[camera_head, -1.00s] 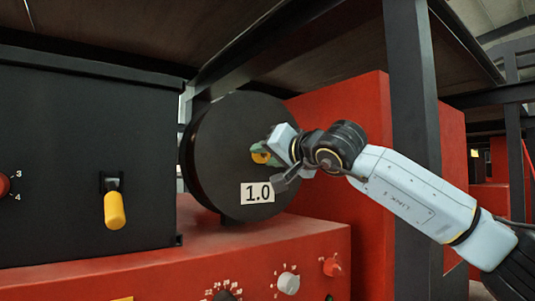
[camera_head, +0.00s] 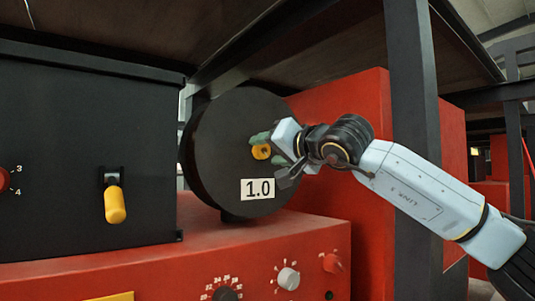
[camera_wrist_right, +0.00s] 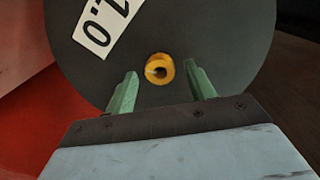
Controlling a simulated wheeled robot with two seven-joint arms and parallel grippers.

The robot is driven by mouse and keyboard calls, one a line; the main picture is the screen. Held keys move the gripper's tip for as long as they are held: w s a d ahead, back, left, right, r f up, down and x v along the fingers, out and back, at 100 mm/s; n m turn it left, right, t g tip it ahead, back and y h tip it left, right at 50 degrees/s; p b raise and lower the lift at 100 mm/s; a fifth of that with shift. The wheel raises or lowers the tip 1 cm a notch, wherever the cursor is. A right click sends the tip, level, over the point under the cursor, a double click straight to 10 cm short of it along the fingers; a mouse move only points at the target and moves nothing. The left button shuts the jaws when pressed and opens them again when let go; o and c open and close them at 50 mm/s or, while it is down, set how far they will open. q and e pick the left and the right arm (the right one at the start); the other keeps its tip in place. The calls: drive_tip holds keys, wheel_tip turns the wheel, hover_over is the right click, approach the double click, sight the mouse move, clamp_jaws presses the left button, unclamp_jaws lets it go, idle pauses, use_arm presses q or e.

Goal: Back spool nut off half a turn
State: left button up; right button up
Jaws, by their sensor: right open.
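The spool (camera_head: 225,165) is a large black disc standing upright on the red machine, with a white "1.0" label (camera_head: 257,190) low on its face. The yellow spool nut (camera_head: 261,152) sits at the disc's centre. In the right wrist view the nut (camera_wrist_right: 159,69) is a yellow ring with a dark hole, just beyond the fingertips. My right gripper (camera_head: 262,143) is at the nut from the right. Its green fingers (camera_wrist_right: 160,80) are open, one to each side of the nut and apart from it. My left gripper is not in view.
A black box with a yellow lever (camera_head: 115,204) stands at left. The red machine top (camera_head: 200,240) carries a white knob (camera_head: 288,278) and a red knob (camera_head: 332,263) on its front. A dark post (camera_head: 415,150) stands close to my right arm.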

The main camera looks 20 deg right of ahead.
drive_tip(key=b+v, duration=0.3)
drive_tip(key=v, duration=0.9)
drive_tip(key=shift+s+b, duration=0.15)
drive_tip(key=shift+b, duration=0.2)
